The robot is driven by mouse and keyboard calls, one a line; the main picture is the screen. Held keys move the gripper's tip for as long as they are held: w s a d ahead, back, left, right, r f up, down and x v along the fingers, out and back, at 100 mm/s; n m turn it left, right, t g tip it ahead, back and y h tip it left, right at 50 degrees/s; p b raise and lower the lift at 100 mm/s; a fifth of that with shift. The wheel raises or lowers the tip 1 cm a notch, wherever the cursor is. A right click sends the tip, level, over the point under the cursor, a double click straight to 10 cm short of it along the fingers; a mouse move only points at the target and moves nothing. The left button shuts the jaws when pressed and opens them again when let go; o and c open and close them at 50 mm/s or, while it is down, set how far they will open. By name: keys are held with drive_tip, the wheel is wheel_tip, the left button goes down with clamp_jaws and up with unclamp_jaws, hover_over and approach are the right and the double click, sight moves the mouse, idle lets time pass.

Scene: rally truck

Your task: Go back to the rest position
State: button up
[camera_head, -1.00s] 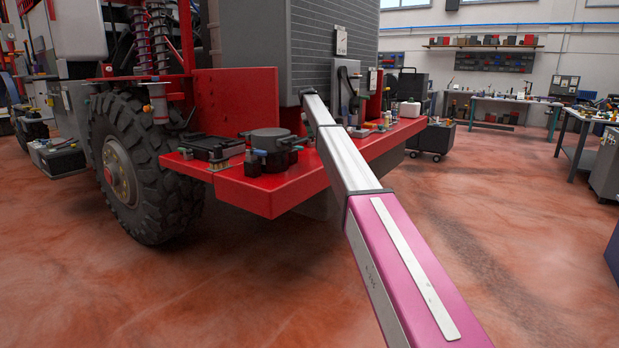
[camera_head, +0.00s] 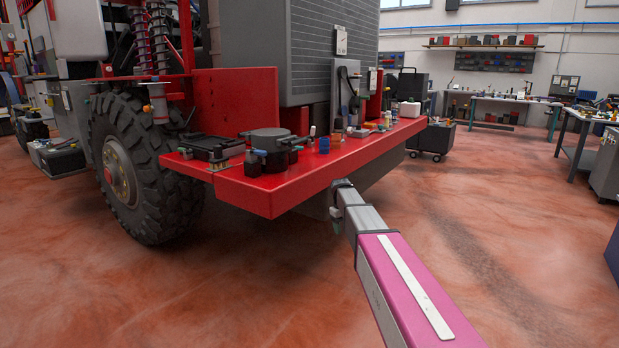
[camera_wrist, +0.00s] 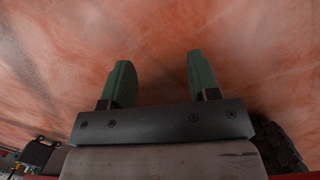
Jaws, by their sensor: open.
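My gripper (camera_wrist: 161,82) is open in the wrist view. Its two green fingers stand apart with only the red-brown floor (camera_wrist: 150,30) beyond them, and nothing shows between them. In the head view my arm reaches in from the lower right and ends just in front of the front edge of the red truck platform (camera_head: 272,197), at or below its level.
On the platform stand a dark round pot-like part (camera_head: 268,140), a black tray (camera_head: 211,147), a blue cup (camera_head: 324,145) and several small items. The truck's big tyre (camera_head: 140,170) is at left.

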drive_tip(key=s+d+f+m, duration=0.1)
drive_tip(key=s+f, duration=0.2)
drive_tip(key=s, duration=0.7)
drive_tip(key=s+d+f+m, duration=0.2)
drive_tip(key=s+f, duration=0.2)
drive_tip(key=s, duration=0.7)
drive_tip(key=s+d+f+m+y, duration=0.1)
drive_tip(key=s+f, duration=0.3)
drive_tip(key=s, duration=0.6)
drive_tip(key=shift+s+d+m+t, duration=0.25)
drive_tip(key=shift+d+m+t, duration=0.15)
drive_tip(key=shift+m, duration=0.2)
drive_tip(key=shift+w+f, duration=0.1)
